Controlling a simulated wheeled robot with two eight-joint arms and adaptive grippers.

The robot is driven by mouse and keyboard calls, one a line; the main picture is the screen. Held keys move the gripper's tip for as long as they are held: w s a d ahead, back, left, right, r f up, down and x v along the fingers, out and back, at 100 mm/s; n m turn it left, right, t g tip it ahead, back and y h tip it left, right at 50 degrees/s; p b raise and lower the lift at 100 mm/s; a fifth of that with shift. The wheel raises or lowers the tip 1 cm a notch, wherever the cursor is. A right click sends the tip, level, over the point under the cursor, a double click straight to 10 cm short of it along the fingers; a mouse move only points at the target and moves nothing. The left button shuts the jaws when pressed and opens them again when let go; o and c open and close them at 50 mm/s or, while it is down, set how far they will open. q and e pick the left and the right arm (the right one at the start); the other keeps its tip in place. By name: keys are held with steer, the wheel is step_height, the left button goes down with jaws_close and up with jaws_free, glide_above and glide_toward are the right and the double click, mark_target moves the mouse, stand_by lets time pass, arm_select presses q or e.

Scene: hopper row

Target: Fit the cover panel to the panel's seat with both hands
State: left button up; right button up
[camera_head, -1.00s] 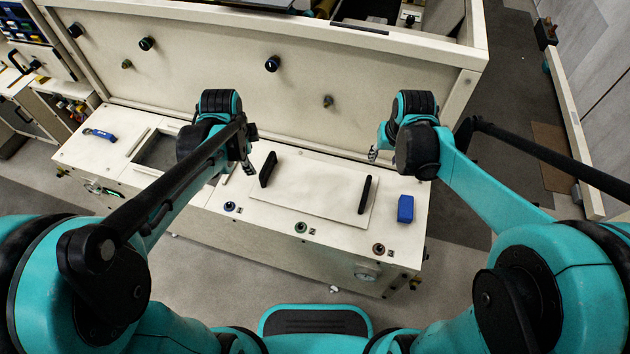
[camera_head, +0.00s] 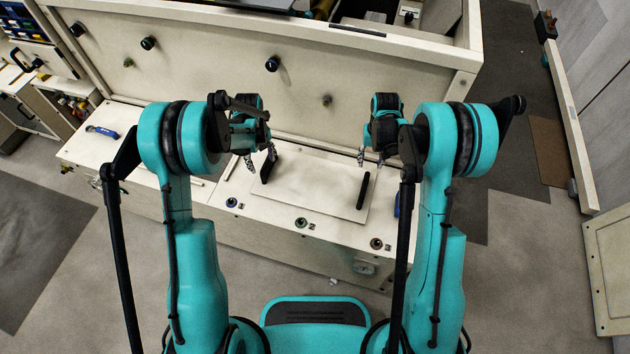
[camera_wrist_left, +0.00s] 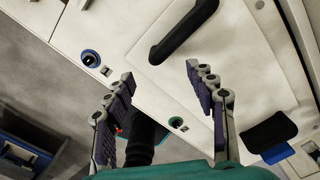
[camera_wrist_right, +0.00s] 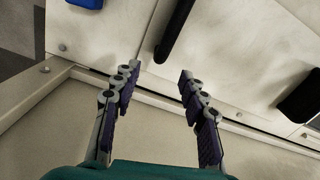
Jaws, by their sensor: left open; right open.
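The pale cover panel (camera_head: 318,188) lies flat on the right part of the bench top, with an upright black handle near each end. My left gripper (camera_head: 262,160) is open and empty, close to the left handle (camera_head: 268,166); in the left wrist view this handle (camera_wrist_left: 185,28) lies beyond the fingertips. My right gripper (camera_head: 371,158) is open and empty, above and behind the right handle (camera_head: 363,190), which shows beyond the fingertips in the right wrist view (camera_wrist_right: 175,30). The dark recess in the bench top, seen earlier to the left, is now hidden behind my left arm.
A tall cream wall with knobs (camera_head: 200,75) rises behind the bench. Colored round ports, including a green one (camera_head: 300,222), line the bench front. A blue block (camera_wrist_right: 86,3) sits right of the panel. A blue-handled tool (camera_head: 102,132) lies at far left.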

mark_target(264, 171)
arm_select(q)
step_height(264, 171, down, 8)
steer(key=shift+r, duration=0.15)
arm_select(e)
step_height(264, 171, down, 8)
steer(key=shift+r, duration=0.2)
arm_select(q)
steer(key=c, duration=0.9)
arm_select(e)
steer(key=c, duration=0.9)
arm_select(q)
jaws_close()
arm_select(e)
jaws_close()
